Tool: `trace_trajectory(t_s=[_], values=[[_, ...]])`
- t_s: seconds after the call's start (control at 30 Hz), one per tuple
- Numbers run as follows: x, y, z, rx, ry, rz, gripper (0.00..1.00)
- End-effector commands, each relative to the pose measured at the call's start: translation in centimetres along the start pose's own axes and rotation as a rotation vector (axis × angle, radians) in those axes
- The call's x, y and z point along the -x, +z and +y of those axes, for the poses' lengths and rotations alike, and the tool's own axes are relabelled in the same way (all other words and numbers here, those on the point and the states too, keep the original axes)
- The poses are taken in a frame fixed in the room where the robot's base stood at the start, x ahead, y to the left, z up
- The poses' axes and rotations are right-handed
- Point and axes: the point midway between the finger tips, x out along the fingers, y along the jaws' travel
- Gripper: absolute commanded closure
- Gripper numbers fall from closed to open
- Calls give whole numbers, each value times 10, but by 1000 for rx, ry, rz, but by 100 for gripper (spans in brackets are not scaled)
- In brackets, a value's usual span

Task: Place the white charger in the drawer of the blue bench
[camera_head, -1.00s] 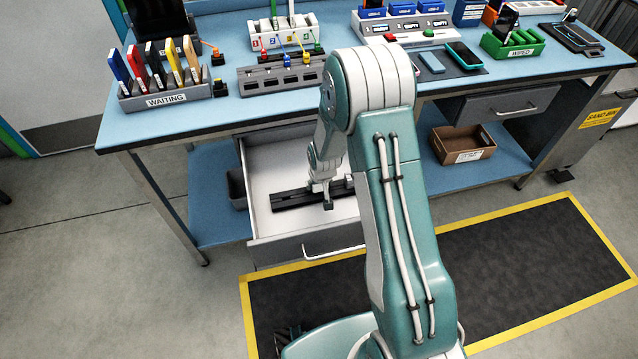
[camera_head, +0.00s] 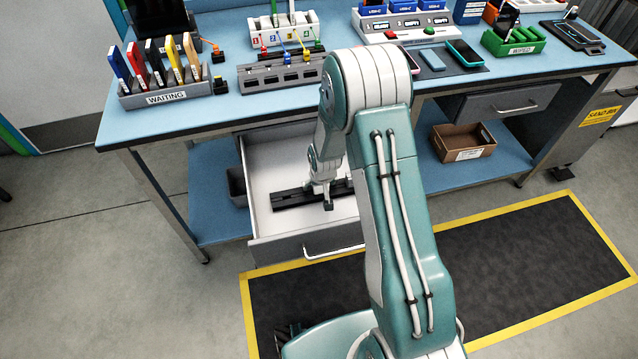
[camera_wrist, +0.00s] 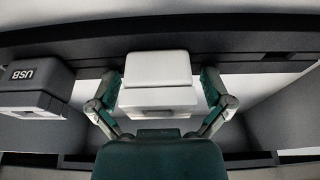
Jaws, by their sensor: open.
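The blue bench (camera_head: 225,113) has its left drawer (camera_head: 290,246) pulled open. My gripper (camera_wrist: 159,82) is inside this drawer, low over a black rack strip (camera_head: 290,200). In the wrist view the white charger (camera_wrist: 158,68) sits at the black strip (camera_wrist: 230,42), between my two fingers. The fingers are spread, one on each side of it; I cannot tell whether either touches it. In the head view my gripper (camera_head: 325,188) is small, and the charger cannot be made out clearly.
A grey block marked USB (camera_wrist: 35,82) sits left of the charger, close to my left finger. The drawer walls are near on both sides. Above, the bench top holds a WAITING rack (camera_head: 165,92), a grey socket strip (camera_head: 285,78) and a green tray (camera_head: 514,45). A cardboard box (camera_head: 463,142) stands on the lower shelf.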

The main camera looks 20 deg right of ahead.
Motion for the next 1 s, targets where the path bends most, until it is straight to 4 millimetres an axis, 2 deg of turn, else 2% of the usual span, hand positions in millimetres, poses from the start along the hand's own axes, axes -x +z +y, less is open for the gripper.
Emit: trace_trajectory(t_s=[0.17, 0.27, 0.8, 1.0], values=[[3, -2, 0, 0, 0, 3, 0], [13, -5, 0, 0, 0, 6, 0], [107, -5, 0, 0, 0, 7, 0], [128, -4, 0, 0, 0, 4, 0]])
